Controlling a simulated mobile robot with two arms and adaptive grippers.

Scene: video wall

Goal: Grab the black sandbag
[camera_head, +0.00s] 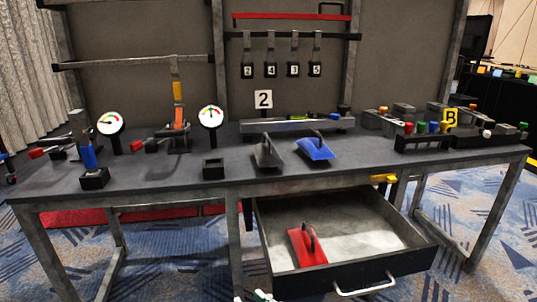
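The black sandbag (267,153) lies on the dark tabletop near the front edge, left of the blue sandbag (315,149). It has a dark handle loop on top. A red sandbag (304,250) with a handle lies inside the open drawer below. Neither gripper can be made out in the head view, and nothing is touching the black sandbag. A small pale and green piece (262,296) shows at the bottom edge; I cannot tell what it is.
The open drawer (400,262) sticks out below the table (140,178). A small black box (213,169) stands left of the black sandbag. A number 2 sign (263,99) and grey bar (290,125) are behind it. Gauges stand left; coloured parts fill the right end.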

